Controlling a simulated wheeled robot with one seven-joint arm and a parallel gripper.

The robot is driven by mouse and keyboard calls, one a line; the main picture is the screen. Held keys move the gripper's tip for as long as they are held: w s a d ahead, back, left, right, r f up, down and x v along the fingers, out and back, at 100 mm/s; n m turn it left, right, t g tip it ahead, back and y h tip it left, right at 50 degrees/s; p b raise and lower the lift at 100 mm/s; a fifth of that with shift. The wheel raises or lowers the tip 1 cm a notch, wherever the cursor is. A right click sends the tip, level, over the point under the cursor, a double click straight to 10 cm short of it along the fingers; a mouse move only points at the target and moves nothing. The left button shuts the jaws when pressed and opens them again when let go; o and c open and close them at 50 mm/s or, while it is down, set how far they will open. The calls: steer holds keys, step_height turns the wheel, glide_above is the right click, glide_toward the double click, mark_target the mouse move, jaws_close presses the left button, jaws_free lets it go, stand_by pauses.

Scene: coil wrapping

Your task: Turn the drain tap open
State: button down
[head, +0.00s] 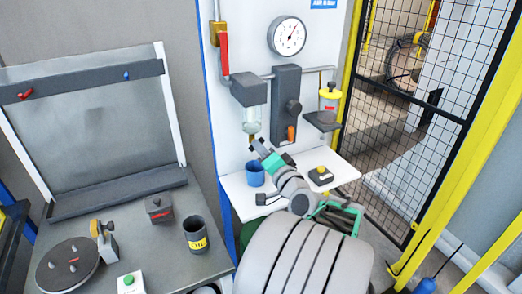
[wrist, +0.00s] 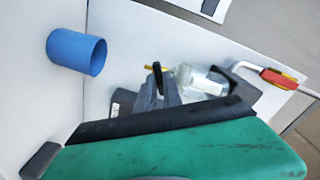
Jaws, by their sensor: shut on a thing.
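A clear filter bowl (head: 251,120) hangs under a dark grey housing (head: 249,91) on the white panel. A small brass-yellow drain tap (head: 252,138) shows at its bottom. My gripper (head: 257,146) is at this tap, its fingers shut on it from below right. In the wrist view the bowl (wrist: 196,78) lies just beyond my dark fingertips (wrist: 158,78), and a bit of the yellow tap (wrist: 147,68) sticks out beside them. The rest of the tap is hidden by the fingers. How far the tap is turned cannot be told.
A blue cup (head: 255,174) stands on the white shelf (head: 240,204), below and close to my gripper. A yellow-and-black button box (head: 321,175) is to the right. A red-handled valve (head: 224,52) and gauge (head: 288,36) are above. A mesh fence (head: 410,110) stands at right.

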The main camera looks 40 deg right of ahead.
steer(key=shift+f+b, duration=0.2)
steer(key=shift+b, duration=0.15)
steer(key=n+b, duration=1.1)
steer(key=b, duration=1.1)
steer(key=shift+n, duration=0.3)
steer(key=shift+r+b, duration=0.2)
steer(key=shift+b, duration=0.15)
steer(key=c, duration=1.5)
jaws_free()
